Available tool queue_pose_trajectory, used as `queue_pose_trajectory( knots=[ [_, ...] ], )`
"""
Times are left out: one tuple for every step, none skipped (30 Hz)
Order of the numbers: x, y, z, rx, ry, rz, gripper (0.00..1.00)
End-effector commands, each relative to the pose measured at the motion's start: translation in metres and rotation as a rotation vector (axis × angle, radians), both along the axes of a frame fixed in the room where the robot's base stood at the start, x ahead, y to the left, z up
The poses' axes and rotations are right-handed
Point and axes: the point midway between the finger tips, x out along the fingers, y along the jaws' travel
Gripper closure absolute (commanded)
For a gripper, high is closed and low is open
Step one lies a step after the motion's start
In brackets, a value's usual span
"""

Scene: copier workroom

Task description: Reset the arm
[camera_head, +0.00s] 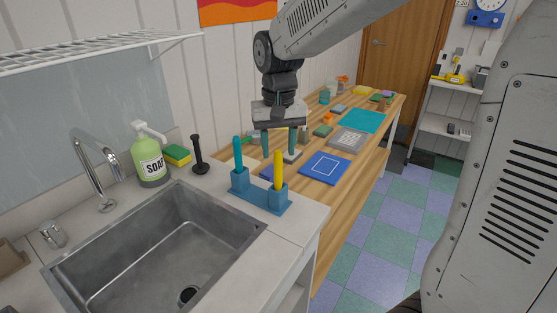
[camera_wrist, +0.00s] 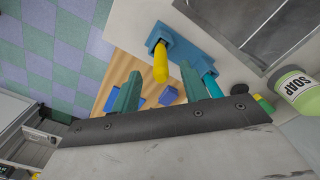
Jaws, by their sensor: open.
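My gripper (camera_head: 278,143) hangs over the far edge of the sink counter, fingers pointing down. Its two green fingers stand apart and nothing is between them. In the wrist view my gripper (camera_wrist: 162,95) is also open and empty. The blue holder (camera_head: 262,198) on the counter stands nearer to the camera, with a teal stick (camera_head: 237,151) and a yellow stick (camera_head: 278,165) upright in it. In the wrist view the yellow stick (camera_wrist: 160,64) lies just beyond the fingers. I cannot tell how much space is between the fingers and the sticks.
The sink (camera_head: 160,250), faucet (camera_head: 98,165), soap bottle (camera_head: 148,155), sponge (camera_head: 176,154) and black plunger-like tool (camera_head: 198,155) are to the left. Behind, a wooden table (camera_head: 318,195) bears a blue mat (camera_head: 325,168), a grey tray (camera_head: 349,140) and several small items. Open floor (camera_head: 400,220) lies right.

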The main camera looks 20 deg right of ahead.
Motion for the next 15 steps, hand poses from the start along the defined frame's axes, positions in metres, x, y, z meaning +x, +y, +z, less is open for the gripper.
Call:
queue_pose_trajectory(
  knots=[
    [0.000,0.000,0.007,0.000,-0.001,0.000,0.55],
    [0.000,0.000,0.010,0.000,-0.001,0.000,0.55],
    [0.000,0.000,0.014,0.000,-0.001,0.000,0.55],
    [0.000,0.000,0.016,0.000,-0.001,0.000,0.55],
    [0.000,0.000,0.017,0.000,0.000,0.000,0.55],
    [0.000,0.000,0.018,0.000,0.000,0.000,0.55],
    [0.000,0.000,0.019,0.000,0.001,0.000,0.55],
    [0.000,0.000,0.019,0.000,0.001,0.000,0.55],
    [0.000,0.000,0.019,0.000,0.001,0.000,0.55],
    [0.000,0.000,0.019,0.000,0.001,0.000,0.55],
    [0.000,0.000,0.019,0.000,0.001,0.000,0.55],
    [0.000,0.000,0.019,0.000,0.001,0.000,0.55],
    [0.000,0.000,0.019,0.000,0.001,0.000,0.55],
    [0.000,0.000,0.019,0.000,0.001,0.000,0.55],
    [0.000,0.000,0.019,0.000,0.001,0.000,0.55]
  ],
)
